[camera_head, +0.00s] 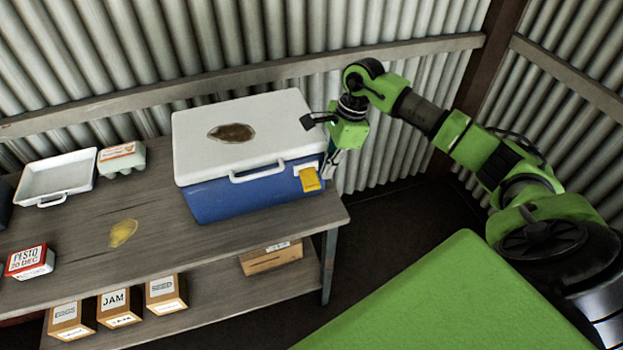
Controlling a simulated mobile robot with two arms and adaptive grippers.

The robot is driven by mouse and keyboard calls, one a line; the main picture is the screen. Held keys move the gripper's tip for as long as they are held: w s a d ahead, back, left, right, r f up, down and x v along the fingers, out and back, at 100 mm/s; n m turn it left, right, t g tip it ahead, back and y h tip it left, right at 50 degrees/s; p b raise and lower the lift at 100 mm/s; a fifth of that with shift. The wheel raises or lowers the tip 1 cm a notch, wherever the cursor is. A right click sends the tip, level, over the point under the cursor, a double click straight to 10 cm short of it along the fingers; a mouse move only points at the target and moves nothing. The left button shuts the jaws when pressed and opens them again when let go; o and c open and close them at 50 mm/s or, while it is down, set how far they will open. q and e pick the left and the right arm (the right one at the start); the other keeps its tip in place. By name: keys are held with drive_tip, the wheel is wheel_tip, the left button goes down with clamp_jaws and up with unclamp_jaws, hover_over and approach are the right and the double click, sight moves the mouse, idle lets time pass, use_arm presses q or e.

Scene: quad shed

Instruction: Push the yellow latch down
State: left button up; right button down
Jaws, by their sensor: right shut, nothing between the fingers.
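A blue cool box (250,195) with a white lid (250,120) stands on the wooden bench. The lid is down and has a brown stain. The yellow latch (310,180) is on the front face near its right end, below the lid's edge, and it sticks out from the box. My right gripper (332,167) is just behind and to the right of the latch, beside the box's right end, pointing down. It is shut with nothing in it. I cannot tell whether it touches the box. My left gripper is out of view.
On the wooden bench (160,255) are a white tray (57,180), an egg carton (122,160), a pesto box (30,262) and a yellow stain. The lower shelf holds several cardboard boxes (115,305). Corrugated walls stand close behind the bench. The bench middle is clear.

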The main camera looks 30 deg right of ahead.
drive_tip(key=shift+r, duration=0.15)
drive_tip(key=v, duration=1.1)
drive_tip(key=shift+d+r, duration=0.3)
drive_tip(key=shift+r, duration=0.05)
